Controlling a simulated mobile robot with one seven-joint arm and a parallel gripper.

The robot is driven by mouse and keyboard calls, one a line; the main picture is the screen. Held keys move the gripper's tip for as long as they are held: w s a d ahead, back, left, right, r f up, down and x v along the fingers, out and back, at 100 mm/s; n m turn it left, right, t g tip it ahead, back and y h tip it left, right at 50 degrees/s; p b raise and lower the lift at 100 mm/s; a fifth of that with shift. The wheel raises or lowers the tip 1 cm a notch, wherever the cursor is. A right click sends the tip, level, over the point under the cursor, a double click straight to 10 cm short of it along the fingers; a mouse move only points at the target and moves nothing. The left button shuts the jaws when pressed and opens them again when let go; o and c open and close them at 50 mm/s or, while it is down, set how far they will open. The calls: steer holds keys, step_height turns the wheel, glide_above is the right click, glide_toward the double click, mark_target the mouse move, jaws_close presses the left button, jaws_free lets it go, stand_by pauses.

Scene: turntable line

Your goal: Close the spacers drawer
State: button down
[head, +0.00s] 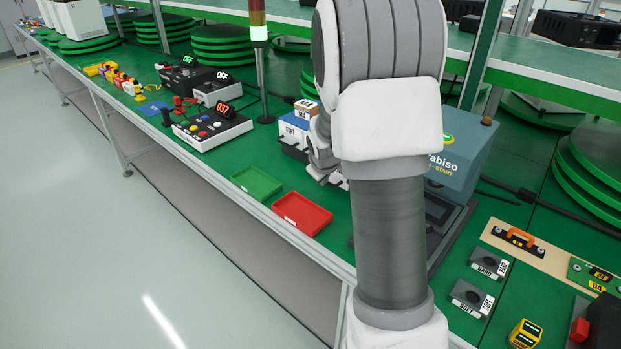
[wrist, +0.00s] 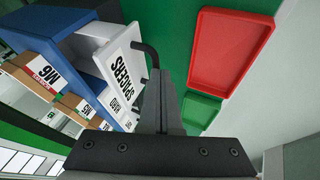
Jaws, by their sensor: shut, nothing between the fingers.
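The spacers drawer (wrist: 119,66) shows in the wrist view as a white front lettered SPACERS with a dark bar handle (wrist: 148,52). It stands out from a blue cabinet (wrist: 62,24), with part of its white side showing, so it is partly open. My gripper (wrist: 163,78) is shut and empty, its dark fingers close beside the handle and drawer front; I cannot tell whether they touch. In the head view my gripper (head: 318,172) is at the cabinet (head: 293,124), and my arm hides most of the drawer.
A red tray (head: 302,213) and a green tray (head: 256,184) lie on the green bench in front of the cabinet. Small boxes labelled M6 (wrist: 38,72) sit by the cabinet. A control box (head: 212,126) stands left, and a blue-grey machine (head: 462,150) stands right.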

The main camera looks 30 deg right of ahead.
steer(key=w+d+p, duration=0.2)
steer(key=d, duration=0.3)
steer(key=shift+w+d, duration=0.2)
steer(key=shift+d, duration=0.2)
steer(key=shift+a, duration=0.1)
